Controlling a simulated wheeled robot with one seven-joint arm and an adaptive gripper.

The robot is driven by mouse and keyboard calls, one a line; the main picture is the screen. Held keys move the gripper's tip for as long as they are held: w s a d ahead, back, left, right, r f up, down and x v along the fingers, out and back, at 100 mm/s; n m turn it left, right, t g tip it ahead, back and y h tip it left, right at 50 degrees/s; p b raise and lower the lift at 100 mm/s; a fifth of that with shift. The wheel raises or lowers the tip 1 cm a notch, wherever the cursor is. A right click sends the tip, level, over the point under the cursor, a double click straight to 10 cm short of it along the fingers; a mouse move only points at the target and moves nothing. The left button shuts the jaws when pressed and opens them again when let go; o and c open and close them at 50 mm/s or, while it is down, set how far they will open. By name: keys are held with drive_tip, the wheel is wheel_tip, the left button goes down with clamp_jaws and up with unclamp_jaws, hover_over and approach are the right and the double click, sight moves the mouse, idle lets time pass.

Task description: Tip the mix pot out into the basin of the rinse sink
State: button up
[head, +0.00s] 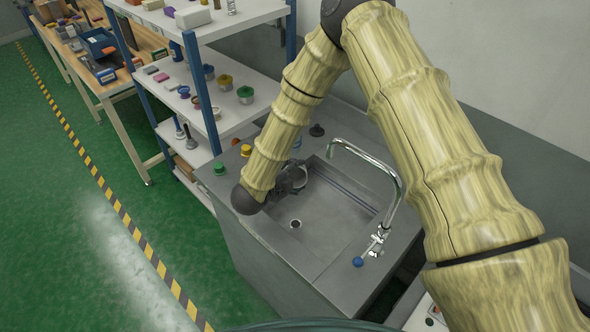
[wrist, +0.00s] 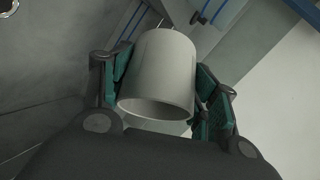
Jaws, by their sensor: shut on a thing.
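The rinse sink's basin (head: 325,235) is a grey metal recess with a round drain and a curved chrome tap (head: 391,200) at its right. My gripper (head: 290,180) is over the basin's back left part, low near the rim. In the wrist view, its teal-padded fingers are shut on the sides of the mix pot (wrist: 158,72), a pale grey cylinder. The pot is tilted, with what looks like its open end at the bottom of the picture. Its inside looks dark, and I cannot tell whether anything is in it. In the head view, my gripper hides most of the pot.
A green-topped item (head: 220,168) and a yellow-topped item (head: 246,150) stand on the counter left of the basin. A dark object (head: 317,130) stands behind it. A shelf rack (head: 185,75) with several pots and blocks is at the back left. The basin's front is clear.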

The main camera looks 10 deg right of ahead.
drive_tip(key=shift+w+p, duration=0.35)
drive_tip(key=shift+w, duration=0.05)
drive_tip(key=shift+g+p, duration=0.4)
drive_tip(key=shift+s+r+n+g+y+p, duration=0.3)
drive_tip(key=shift+s+r+g+y+p, duration=0.15)
drive_tip(key=shift+p, duration=0.3)
drive_tip(key=shift+w+f+g+p, duration=0.1)
drive_tip(key=shift+g+p, duration=0.15)
drive_tip(key=shift+p, duration=0.1)
drive_tip(key=shift+w+f+n+g+y+p, duration=0.3)
drive_tip(key=shift+n+g+p, duration=0.2)
drive_tip(key=shift+g+p, duration=0.45)
drive_tip(key=g+p, duration=0.1)
drive_tip(key=p, duration=0.1)
drive_tip(key=shift+s+r+n+y+p, duration=0.1)
drive_tip(key=shift+s+n+y+p, duration=0.15)
drive_tip(key=shift+s+n+p, duration=0.1)
drive_tip(key=shift+f+g+p, duration=0.2)
drive_tip(key=shift+g+p, duration=0.2)
drive_tip(key=shift+g, duration=0.35)
drive_tip(key=shift+f+n+g+y, duration=0.2)
drive_tip(key=shift+n+g+y, duration=0.05)
drive_tip(key=shift+g+y, duration=0.05)
drive_tip(key=shift+s+a+n+g+y, duration=0.1)
drive_tip(key=shift+n+g+y, duration=0.1)
drive_tip(key=shift+g, duration=0.45)
drive_tip(key=shift+s+n+g+y, duration=0.1)
drive_tip(key=shift+n+g, duration=0.1)
drive_tip(key=shift+g, duration=0.45)
